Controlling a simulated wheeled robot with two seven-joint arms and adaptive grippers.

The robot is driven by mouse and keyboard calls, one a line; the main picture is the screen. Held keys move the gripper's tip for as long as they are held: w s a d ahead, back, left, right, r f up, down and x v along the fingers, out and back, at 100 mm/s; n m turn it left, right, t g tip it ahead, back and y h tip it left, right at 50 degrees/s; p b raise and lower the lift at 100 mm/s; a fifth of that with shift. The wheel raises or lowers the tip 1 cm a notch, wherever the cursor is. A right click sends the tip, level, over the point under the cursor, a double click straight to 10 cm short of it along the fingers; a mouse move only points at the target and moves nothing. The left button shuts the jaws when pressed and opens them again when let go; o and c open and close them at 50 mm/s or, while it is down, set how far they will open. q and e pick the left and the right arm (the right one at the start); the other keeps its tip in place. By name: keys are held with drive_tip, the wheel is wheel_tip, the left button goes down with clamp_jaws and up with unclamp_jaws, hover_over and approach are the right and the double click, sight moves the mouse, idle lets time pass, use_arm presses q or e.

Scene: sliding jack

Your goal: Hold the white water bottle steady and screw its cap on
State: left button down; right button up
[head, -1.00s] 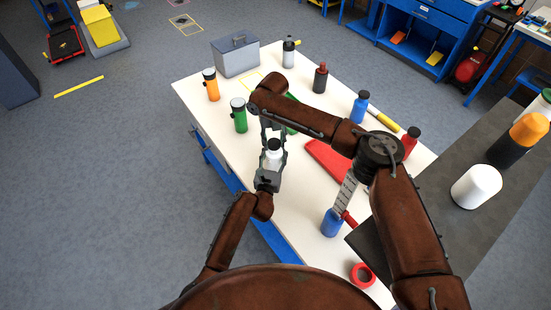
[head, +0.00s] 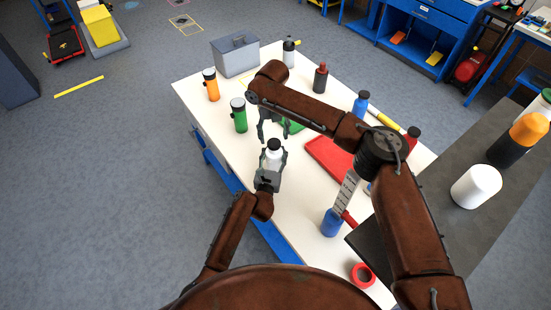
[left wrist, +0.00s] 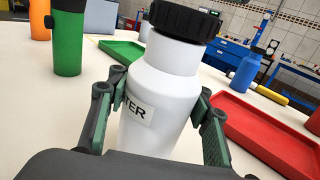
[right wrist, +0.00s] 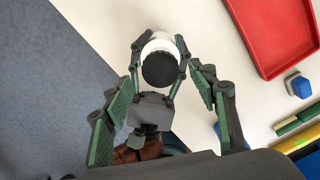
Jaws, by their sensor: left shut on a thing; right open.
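The white water bottle (head: 274,161) stands upright at the table's near left edge. My left gripper (head: 270,172) is shut around its body, one finger on each side in the left wrist view (left wrist: 158,95). The bottle (left wrist: 160,105) shows part of its label there. A black cap (left wrist: 184,18) sits on top of its neck; how tightly it is screwed cannot be told. My right gripper (head: 272,131) is open above the bottle. In the right wrist view the cap (right wrist: 160,70) lies between its spread fingers, apart from both.
Green (head: 239,117) and orange (head: 211,86) bottles stand left of my right arm. A grey toolbox (head: 236,56) is at the back. A red tray (head: 328,158) lies to the right, and a green tray (head: 291,126) lies behind the bottle.

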drive_tip(key=shift+r, duration=0.2)
drive_tip(key=shift+o, duration=0.7)
drive_tip(key=o, duration=0.4)
wheel_tip(320, 180, up, 12)
drive_tip(key=shift+s, duration=0.1)
